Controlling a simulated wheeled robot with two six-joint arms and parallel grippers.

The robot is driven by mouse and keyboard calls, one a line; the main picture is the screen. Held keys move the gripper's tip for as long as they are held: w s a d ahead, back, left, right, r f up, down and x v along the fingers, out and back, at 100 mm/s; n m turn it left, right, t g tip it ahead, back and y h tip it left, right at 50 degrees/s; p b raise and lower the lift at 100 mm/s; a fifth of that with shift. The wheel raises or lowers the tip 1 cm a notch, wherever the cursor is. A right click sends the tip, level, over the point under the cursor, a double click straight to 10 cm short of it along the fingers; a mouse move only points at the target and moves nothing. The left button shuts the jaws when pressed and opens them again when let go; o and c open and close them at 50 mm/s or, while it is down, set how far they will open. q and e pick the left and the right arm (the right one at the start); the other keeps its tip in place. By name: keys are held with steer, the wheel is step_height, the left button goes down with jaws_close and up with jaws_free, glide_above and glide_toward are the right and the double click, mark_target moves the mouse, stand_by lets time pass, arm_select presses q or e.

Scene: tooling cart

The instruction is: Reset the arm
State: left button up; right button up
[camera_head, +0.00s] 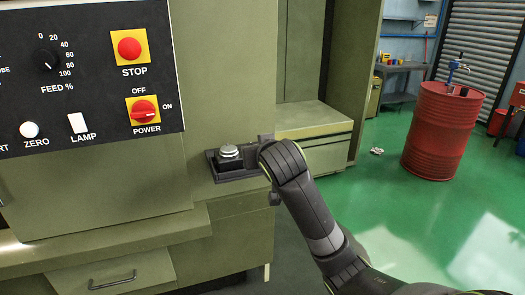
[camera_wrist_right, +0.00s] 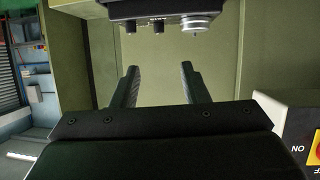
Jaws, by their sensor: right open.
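My right arm comes in from the lower right in the head view. Its gripper (camera_head: 266,168) is at the right end of a small dark box (camera_head: 236,176) on the green machine's side, its fingers largely hidden by the wrist. The box has a round silver knob (camera_head: 229,151) on top. In the right wrist view my right gripper (camera_wrist_right: 161,78) is open, with nothing between its fingers. The dark box shows beyond the fingertips at the top edge, with two small dark knobs (camera_wrist_right: 149,27) and the silver knob (camera_wrist_right: 196,23). My left gripper is not in view.
A black control panel (camera_head: 87,95) with a red stop button (camera_head: 129,47) and a power switch (camera_head: 144,110) is on the left. A low green cabinet (camera_head: 315,121) stands behind my wrist. A red drum (camera_head: 440,130) stands at right on open green floor.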

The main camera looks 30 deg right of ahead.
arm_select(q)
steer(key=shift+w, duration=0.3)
arm_select(e)
steer(key=shift+w, duration=0.1)
